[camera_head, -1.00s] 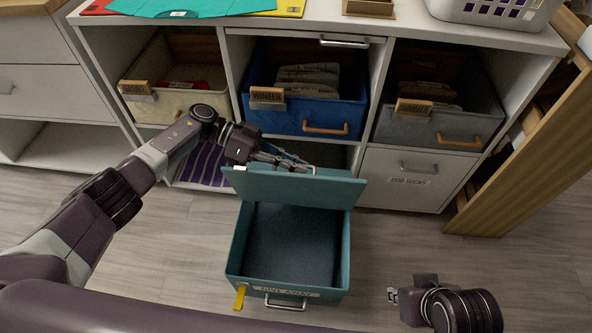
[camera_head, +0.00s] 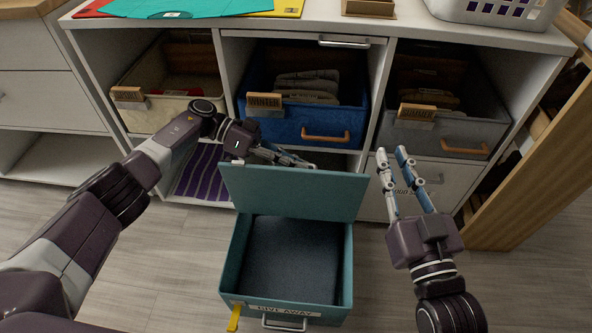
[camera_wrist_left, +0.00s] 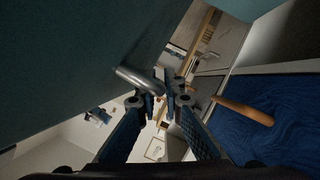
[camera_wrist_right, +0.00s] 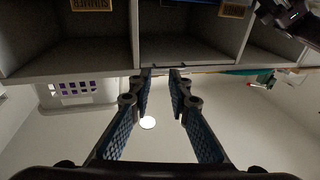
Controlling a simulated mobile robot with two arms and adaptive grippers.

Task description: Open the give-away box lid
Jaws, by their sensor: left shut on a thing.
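The teal give-away box (camera_head: 340,270) stands on the floor with its front label and metal handle facing me. Its lid (camera_head: 290,192) is raised at the back, standing steeply, and the dark interior shows. My left gripper (camera_head: 287,160) is at the lid's top edge, partly hidden behind it. In the left wrist view, the left gripper (camera_wrist_left: 166,88) is shut on the metal lid handle (camera_wrist_left: 138,80) beside the teal lid (camera_wrist_left: 80,60). My right gripper (camera_head: 391,153) is open and empty, right of the lid; its spread fingers also show in the right wrist view (camera_wrist_right: 161,74).
A white cubby shelf (camera_head: 226,120) stands behind, holding a cream bin (camera_head: 160,115), a blue bin (camera_head: 300,128) and a grey bin (camera_head: 455,138). Floor right of the box is clear.

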